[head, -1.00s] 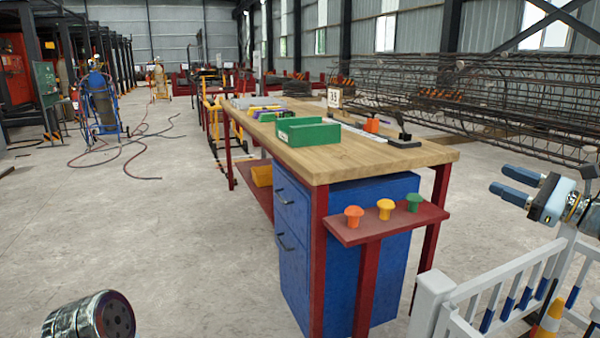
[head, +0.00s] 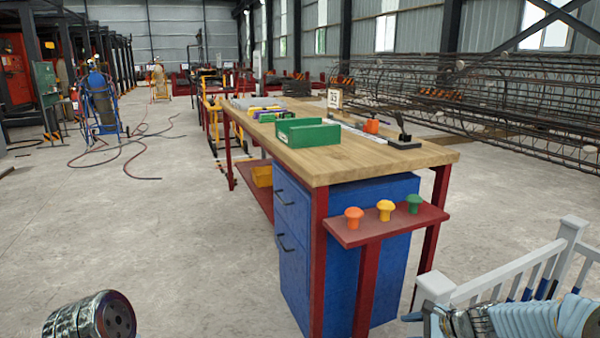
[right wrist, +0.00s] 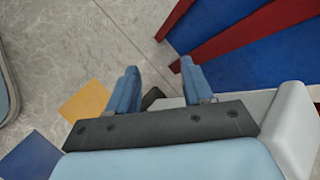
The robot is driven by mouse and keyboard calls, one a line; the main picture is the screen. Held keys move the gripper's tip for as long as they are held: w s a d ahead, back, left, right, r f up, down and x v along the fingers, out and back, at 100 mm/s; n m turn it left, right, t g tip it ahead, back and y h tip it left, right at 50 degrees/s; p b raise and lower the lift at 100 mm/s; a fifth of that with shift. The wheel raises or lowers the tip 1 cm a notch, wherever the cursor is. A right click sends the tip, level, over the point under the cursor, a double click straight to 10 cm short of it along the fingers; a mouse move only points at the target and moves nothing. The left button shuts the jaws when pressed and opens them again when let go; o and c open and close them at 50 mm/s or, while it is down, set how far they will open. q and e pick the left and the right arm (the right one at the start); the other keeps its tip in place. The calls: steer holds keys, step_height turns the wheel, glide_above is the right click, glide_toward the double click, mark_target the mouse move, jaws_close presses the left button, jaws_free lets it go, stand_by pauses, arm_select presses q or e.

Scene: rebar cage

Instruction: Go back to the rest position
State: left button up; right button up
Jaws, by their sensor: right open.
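My right gripper (right wrist: 160,88) is open and empty in the right wrist view, with its two blue fingers apart over the grey floor. In the head view my right arm is low at the right edge, in front of the white fence; its fingers are hard to make out there. My left gripper is not in view; only a metallic part of my left arm shows at the bottom left.
A wooden-topped workbench (head: 370,158) with a blue cabinet (head: 390,250) stands ahead. A red shelf (head: 385,228) holds three mushroom-shaped caps. A white fence (head: 515,268) is at the lower right, near my right arm.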

steer(key=s+a+f+n+g+h, duration=0.1)
steer(key=s+a+f+n+g, duration=0.15)
steer(key=s+f, duration=0.2)
steer(key=s+a+f+n+g, duration=0.1)
steer(key=s+a+f+n, duration=0.1)
steer(key=s+a+f, duration=0.3)
steer(key=s+a+f+n+g+h, duration=0.1)
steer(key=s+a+f+n, duration=0.3)
steer(key=s, duration=0.5)
steer(key=s+a+f+n+g+h, duration=0.1)
steer(key=s+a+f+n, duration=0.4)
steer(key=s+n, duration=0.3)
steer(key=shift+s+f+p, duration=0.3)
steer(key=shift+s+f, duration=0.6)
steer(key=shift+s, duration=0.05)
